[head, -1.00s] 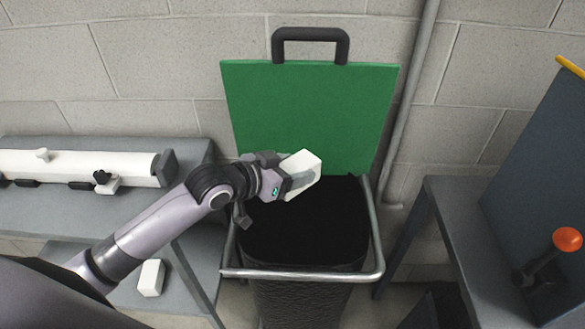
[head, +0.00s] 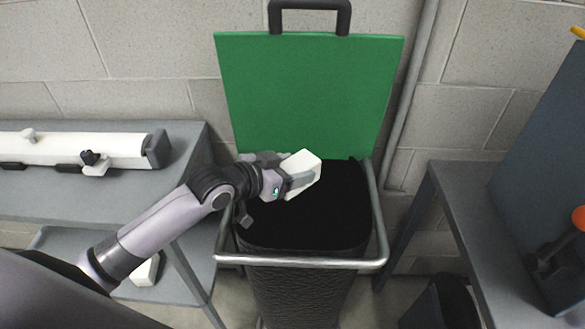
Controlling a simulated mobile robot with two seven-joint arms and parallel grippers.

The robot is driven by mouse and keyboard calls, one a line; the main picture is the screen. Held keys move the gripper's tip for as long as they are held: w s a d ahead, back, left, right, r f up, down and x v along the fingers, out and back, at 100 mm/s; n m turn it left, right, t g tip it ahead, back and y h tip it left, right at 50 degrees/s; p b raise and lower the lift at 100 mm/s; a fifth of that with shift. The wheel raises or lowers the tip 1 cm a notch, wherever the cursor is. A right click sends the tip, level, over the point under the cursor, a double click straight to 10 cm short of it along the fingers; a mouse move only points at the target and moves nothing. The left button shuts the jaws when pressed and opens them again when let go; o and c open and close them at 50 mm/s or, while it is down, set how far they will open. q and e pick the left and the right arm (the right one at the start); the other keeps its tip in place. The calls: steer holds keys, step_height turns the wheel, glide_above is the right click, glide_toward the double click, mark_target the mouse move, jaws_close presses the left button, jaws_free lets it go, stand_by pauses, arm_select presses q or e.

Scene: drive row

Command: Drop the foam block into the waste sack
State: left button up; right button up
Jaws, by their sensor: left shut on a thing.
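The white foam block (head: 302,168) is in my left gripper (head: 292,176), whose jaws are shut on it. The gripper holds it above the left back part of the open black waste sack (head: 305,295), apart from the rim. The sack hangs in a grey metal frame (head: 300,262). The green lid (head: 308,90) with a black handle stands raised behind it against the wall. My right gripper is not in view.
A grey table (head: 190,140) at the left bears a white cylinder (head: 70,148) with fittings. A white block (head: 147,270) sits on its lower shelf. A grey table (head: 450,190) with a dark panel and an orange-knobbed lever (head: 578,218) stands right.

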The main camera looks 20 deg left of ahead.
arm_select(q)
steer(key=o, duration=1.1)
steer(key=v, duration=0.7)
steer(key=shift+r, duration=0.1)
